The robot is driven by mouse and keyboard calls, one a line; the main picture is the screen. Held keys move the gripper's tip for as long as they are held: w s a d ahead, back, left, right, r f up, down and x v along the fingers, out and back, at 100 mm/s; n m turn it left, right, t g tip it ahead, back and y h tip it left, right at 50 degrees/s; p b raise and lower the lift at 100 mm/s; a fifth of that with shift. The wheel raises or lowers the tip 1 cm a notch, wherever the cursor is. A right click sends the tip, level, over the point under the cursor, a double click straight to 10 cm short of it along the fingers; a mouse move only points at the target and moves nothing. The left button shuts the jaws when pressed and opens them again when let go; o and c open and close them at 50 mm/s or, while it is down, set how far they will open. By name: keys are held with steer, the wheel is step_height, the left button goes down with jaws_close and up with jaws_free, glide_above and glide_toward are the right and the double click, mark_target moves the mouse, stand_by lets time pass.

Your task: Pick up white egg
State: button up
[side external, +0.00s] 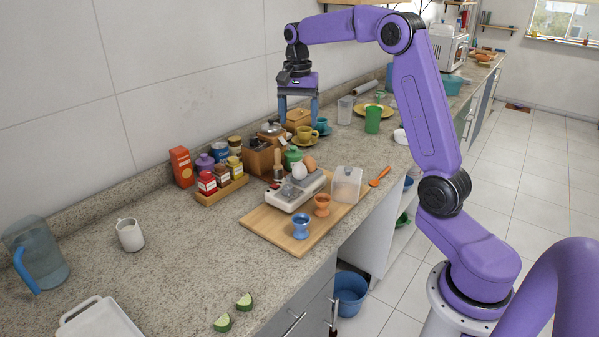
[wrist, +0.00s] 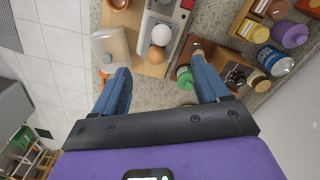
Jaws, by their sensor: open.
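In the wrist view the white egg (wrist: 163,34) lies just beyond the brown egg (wrist: 156,54). My gripper (side external: 298,119) points down, open and empty, well above the counter. In the wrist view my gripper (wrist: 160,68) has its two blue fingers wide apart, with the brown egg nearer the gap than the white egg.
A clear box (side external: 347,184) stands right of the eggs. Blue (side external: 301,227) and orange (side external: 322,205) egg cups stand at the front. A wooden-handled tool (side external: 278,163), green pot (side external: 293,157) and spice rack (side external: 222,190) crowd the left and back.

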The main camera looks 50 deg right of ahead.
glide_toward(299, 166)
step_height(299, 166, down, 5)
steer(key=shift+d+f, duration=0.15)
steer(key=shift+w+d+f, duration=0.1)
steer(key=shift+d+f, duration=0.05)
steer(key=shift+f, duration=1.2)
steer(key=shift+w+d+f, duration=0.1)
steer(key=shift+d+f, duration=0.05)
steer(key=shift+f, duration=1.2)
steer(key=c, duration=1.2)
